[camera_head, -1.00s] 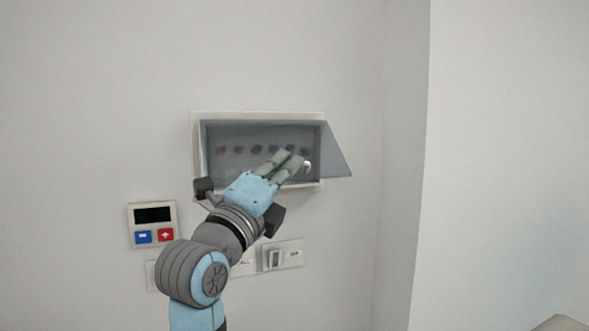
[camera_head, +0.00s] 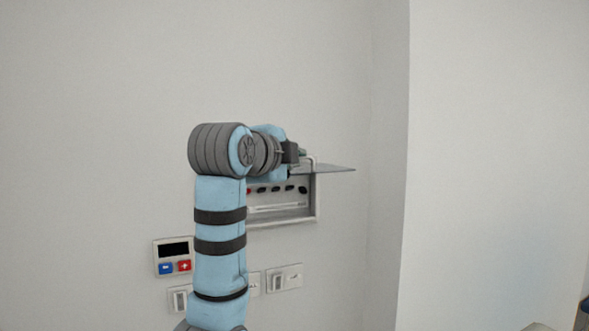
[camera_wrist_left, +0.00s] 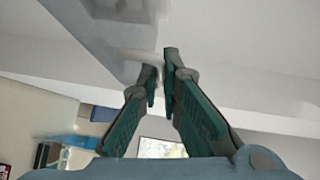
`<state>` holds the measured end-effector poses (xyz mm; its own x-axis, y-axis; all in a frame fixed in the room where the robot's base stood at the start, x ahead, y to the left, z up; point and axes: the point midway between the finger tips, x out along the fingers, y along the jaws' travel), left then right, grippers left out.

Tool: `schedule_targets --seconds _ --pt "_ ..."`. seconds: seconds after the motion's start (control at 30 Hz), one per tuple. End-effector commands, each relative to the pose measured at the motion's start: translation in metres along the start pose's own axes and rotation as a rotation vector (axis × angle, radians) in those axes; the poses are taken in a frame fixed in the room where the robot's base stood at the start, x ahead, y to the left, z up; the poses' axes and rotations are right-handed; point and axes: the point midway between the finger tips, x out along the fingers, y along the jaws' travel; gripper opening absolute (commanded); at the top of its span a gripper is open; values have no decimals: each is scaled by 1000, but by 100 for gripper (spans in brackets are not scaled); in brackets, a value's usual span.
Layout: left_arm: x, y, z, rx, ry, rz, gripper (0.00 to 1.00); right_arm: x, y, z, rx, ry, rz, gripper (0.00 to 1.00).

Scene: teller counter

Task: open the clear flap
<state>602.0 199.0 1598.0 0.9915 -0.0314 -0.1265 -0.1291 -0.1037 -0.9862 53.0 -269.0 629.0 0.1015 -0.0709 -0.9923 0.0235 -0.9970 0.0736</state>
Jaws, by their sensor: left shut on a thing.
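The clear flap (camera_head: 335,168) shows as a thin grey pane, swung up to about level over the wall box (camera_head: 280,222). Its pale handle (camera_head: 313,158) is at the fingertips of my left gripper (camera_head: 304,156). The gripper is shut on the handle; my arm hides part of the grip and the box's left side. In the left wrist view, the fingers (camera_wrist_left: 160,65) reach up to a blurred pale bar, with the grey see-through flap (camera_wrist_left: 95,40) at the upper left. My right gripper is not in view.
Several dark and red knobs (camera_head: 276,189) show in the box below the flap. A small panel with a dark display (camera_head: 173,250) and blue and red buttons is at lower left. Switch plates (camera_head: 284,278) are below the box. A wall corner stands at right.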

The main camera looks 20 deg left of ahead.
Motion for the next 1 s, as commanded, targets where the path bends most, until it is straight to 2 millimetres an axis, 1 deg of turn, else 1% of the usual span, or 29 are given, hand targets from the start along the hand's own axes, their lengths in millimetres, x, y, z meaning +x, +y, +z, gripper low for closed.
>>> schedule_targets --seconds 0.17,0.57,0.6,0.63,0.9,1.0 --pt "1 -5 -1 -23 4 23 0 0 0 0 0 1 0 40" --pt "1 -6 -1 -28 4 29 0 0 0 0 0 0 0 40" --pt "1 -6 -1 -28 4 29 9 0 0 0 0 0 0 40" --pt "1 -6 -1 -28 4 29 14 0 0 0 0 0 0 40" --pt "1 -6 0 -27 2 29 15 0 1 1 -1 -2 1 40" --pt "-5 -7 0 -27 2 27 15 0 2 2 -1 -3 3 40"
